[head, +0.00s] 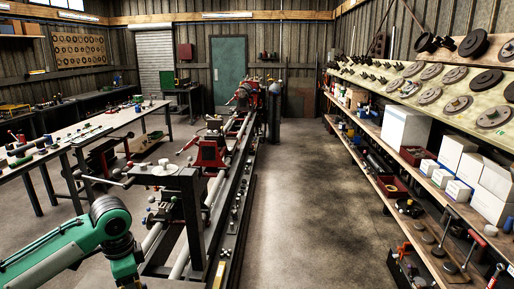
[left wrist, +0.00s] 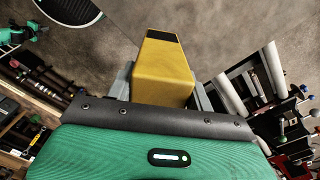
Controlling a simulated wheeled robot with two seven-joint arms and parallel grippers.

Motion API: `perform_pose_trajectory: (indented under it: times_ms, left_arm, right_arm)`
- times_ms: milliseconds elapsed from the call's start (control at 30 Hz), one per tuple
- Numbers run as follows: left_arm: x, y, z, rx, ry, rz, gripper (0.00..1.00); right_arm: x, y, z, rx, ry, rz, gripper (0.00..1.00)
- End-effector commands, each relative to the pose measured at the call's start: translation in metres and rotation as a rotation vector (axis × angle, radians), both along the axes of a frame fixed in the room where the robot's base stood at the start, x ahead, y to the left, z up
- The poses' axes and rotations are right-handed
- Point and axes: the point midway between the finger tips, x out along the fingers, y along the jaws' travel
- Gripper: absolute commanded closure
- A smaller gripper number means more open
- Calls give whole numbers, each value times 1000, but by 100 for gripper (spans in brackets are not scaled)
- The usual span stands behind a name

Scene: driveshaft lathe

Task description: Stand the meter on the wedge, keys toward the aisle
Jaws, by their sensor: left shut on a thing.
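In the left wrist view my left gripper (left wrist: 163,92) is shut on a yellow block-like body with a dark far end, which I take to be the meter (left wrist: 163,65). The grey fingers show at both sides of it. It is held out over bare floor. No keys can be seen from this side. In the head view only my green left arm shows, at the lower left; the gripper and meter are out of that picture. I cannot make out the wedge in either view. My right gripper is not in view.
A long lathe (head: 210,155) runs away down the middle. A workbench (head: 105,125) with small parts stands at left. Shelves (head: 415,165) with boxes and tools line the right wall. The concrete aisle (head: 300,195) between lathe and shelves is clear.

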Motion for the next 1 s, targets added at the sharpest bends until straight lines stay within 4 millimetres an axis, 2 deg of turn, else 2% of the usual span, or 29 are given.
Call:
perform_pose_trajectory:
  times_ms: [700,1000]
  left_arm:
    - [-69,-68,-61,-2,1,740,96]
    - [-92,-84,-74,-2,-1,941,96]
  right_arm:
    - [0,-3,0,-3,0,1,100]
    - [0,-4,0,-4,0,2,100]
